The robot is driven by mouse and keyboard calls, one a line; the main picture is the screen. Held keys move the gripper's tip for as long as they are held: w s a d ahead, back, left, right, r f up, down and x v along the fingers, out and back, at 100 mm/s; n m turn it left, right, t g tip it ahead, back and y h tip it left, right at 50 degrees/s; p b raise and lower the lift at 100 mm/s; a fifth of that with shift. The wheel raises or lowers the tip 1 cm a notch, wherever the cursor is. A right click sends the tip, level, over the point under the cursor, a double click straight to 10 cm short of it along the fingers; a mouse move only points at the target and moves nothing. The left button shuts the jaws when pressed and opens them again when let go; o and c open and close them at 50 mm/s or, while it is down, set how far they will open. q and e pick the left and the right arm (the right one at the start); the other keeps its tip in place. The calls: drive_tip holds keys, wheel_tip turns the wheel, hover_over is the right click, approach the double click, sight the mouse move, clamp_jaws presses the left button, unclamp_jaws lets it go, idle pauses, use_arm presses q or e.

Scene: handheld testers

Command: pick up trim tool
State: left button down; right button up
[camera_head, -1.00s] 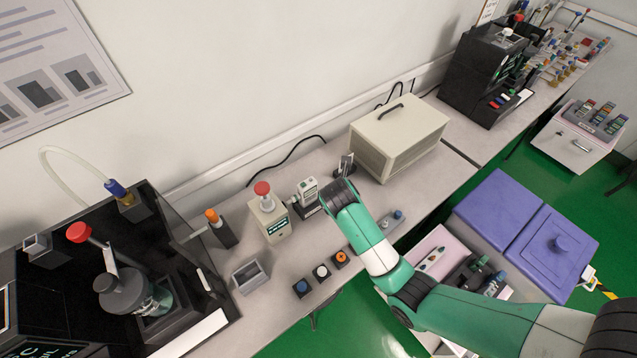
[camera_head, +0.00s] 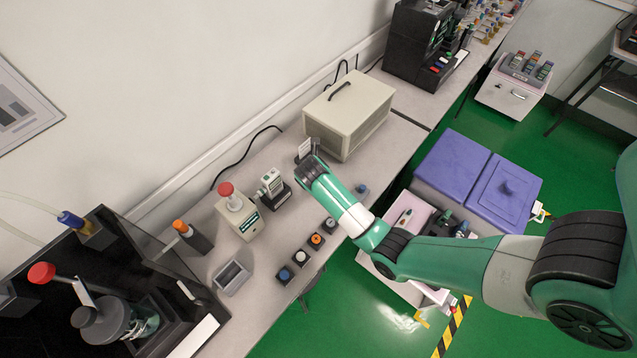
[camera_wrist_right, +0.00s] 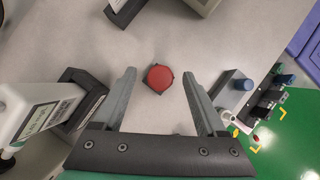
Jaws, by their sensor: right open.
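A small piece with a round red top (camera_wrist_right: 159,79) on a dark base stands on the bench in the right wrist view. It looks like the trim tool's upright end, but I cannot tell for sure. My right gripper (camera_wrist_right: 163,74) is open and empty, with one finger on each side of the red top in the picture, no contact visible. In the head view my right gripper (camera_head: 312,172) is over the bench beside the handheld tester (camera_head: 271,184) and hides the red top. The tester in its dark cradle also shows in the wrist view (camera_wrist_right: 38,116). My left gripper is not in view.
A beige case (camera_head: 347,115) stands behind the gripper, with a small card holder (camera_head: 304,149) beside it. A blue knob (camera_head: 361,188) is to the right. Several round buttons (camera_head: 301,256) line the front edge. A red-knobbed box (camera_head: 238,212) stands left of the tester.

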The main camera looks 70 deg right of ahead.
drive_tip(key=b+x, duration=0.2)
drive_tip(key=x, duration=0.2)
drive_tip(key=shift+f+b, duration=0.3)
drive_tip(key=shift+b, duration=0.1)
drive_tip(key=shift+d+f, duration=0.2)
drive_tip(key=shift+f, duration=0.05)
drive_tip(key=shift+r, duration=0.1)
clamp_jaws()
